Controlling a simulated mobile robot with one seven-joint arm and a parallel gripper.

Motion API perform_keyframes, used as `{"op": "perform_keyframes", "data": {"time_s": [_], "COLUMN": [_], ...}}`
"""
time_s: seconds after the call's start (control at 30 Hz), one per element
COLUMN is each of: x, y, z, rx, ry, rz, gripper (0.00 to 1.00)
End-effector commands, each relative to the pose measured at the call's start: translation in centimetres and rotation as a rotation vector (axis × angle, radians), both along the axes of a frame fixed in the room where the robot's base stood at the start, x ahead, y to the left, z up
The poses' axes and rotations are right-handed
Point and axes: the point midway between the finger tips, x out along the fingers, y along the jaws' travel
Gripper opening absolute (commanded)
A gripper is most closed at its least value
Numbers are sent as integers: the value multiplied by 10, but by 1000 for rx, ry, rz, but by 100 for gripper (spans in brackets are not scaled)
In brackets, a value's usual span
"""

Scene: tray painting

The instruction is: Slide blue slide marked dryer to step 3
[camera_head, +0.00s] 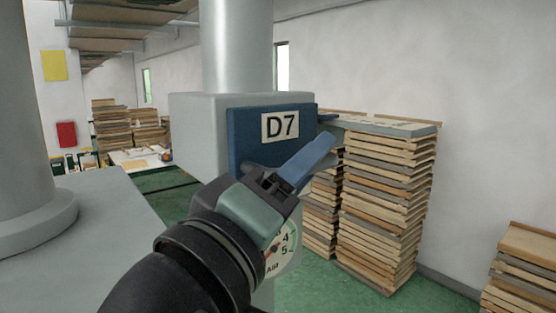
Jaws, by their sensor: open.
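My gripper (268,184) reaches up from the bottom, a black wrist with a grey-green body, in front of a grey housing. A blue bar (305,163) slants up to the right from its jaws. I cannot tell whether the bar is a slide handle or part of my gripper, or whether they touch. A dark blue plate (247,135) labelled "D7" is on the housing behind. A round dial (284,250) marked "Air", with 4 and 5 showing, is partly hidden by my gripper. No "dryer" marking or step 3 is readable.
Tall stacks of wooden trays (385,215) stand right of the housing, with another stack (525,270) at the lower right. A grey pillar (237,45) rises above the housing. A grey surface (85,240) fills the left. Green floor (330,295) shows below.

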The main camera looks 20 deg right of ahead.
Motion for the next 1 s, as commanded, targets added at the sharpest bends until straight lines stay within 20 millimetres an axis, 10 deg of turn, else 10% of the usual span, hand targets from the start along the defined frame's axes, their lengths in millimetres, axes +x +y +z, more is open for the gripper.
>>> {"op": "perform_keyframes", "data": {"time_s": [0.33,1.0], "x": [0,0], "y": [0,0], "z": [0,0], "rx": [0,1], "ry": [0,1], "rz": [0,1], "gripper": [0,0]}}
